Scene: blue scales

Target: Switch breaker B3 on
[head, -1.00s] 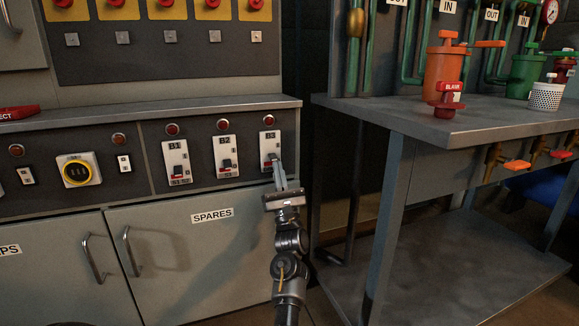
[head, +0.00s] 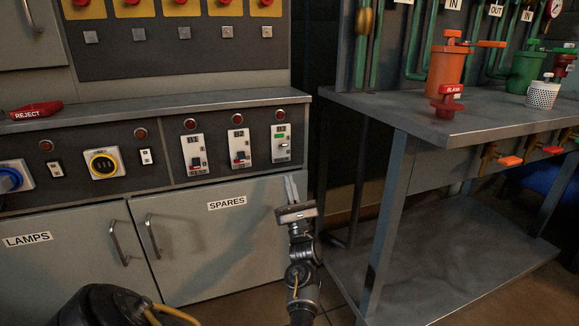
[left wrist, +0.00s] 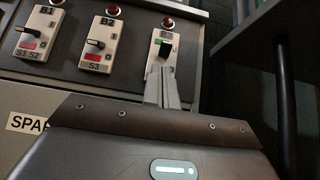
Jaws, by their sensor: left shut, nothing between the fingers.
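Breaker B3 (head: 281,144) is a white panel plate at the right end of the breaker row. Green shows on it, and its black lever is up, as the left wrist view (left wrist: 165,50) shows. Breakers B1 (head: 195,153) and B2 (head: 239,147) to its left show red, with their levers lower. My left gripper (head: 290,180) is shut and empty, its fingertips just below the B3 plate in the head view. In the left wrist view the fingers partly cover the lower part of B3. My right gripper is not in view.
A grey cabinet door labelled SPARES (head: 226,203) is below the breakers. The cabinet ledge (head: 200,100) juts out above them. A grey workbench (head: 400,110) with orange and green valves stands to the right, across a narrow dark gap.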

